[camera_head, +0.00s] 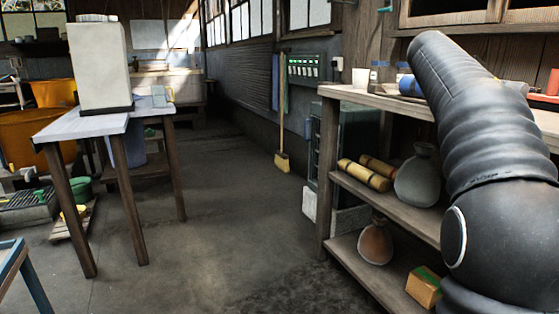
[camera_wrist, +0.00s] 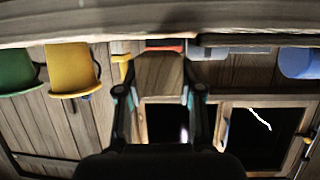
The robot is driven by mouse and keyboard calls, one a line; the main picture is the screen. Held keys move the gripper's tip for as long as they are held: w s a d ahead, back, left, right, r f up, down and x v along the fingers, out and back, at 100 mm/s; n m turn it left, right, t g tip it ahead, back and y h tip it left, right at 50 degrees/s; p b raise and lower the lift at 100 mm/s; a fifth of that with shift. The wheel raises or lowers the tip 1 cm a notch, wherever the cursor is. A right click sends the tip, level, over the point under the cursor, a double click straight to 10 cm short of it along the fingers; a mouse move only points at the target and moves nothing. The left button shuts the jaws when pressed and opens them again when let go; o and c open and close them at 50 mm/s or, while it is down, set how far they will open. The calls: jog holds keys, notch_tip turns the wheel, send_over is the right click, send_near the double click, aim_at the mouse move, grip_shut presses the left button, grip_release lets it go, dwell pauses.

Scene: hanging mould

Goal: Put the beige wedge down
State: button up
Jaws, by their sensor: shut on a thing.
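My gripper (camera_wrist: 160,95) is shut on the beige wedge (camera_wrist: 160,72), seen in the wrist view. The wedge shows as a brownish, wood-grained block between the two dark fingers. The wrist picture is upside down, with a pale shelf board (camera_wrist: 60,28) along its top. The wedge's far end lies close to a red thing (camera_wrist: 165,44) by the board; I cannot tell whether the wedge touches the board. In the head view my gripper and the wedge are out of sight.
A yellow pot (camera_wrist: 72,70), a green pot (camera_wrist: 15,70) and a blue container (camera_wrist: 300,62) stand on the board. The head view shows a wooden shelf unit (camera_head: 405,207) at right, a table (camera_head: 80,128) with a white block (camera_head: 98,65) at left, and clear floor between.

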jog(key=shift+a+r, duration=0.2)
jog(key=shift+a, duration=0.2)
jog(key=shift+d, duration=0.15)
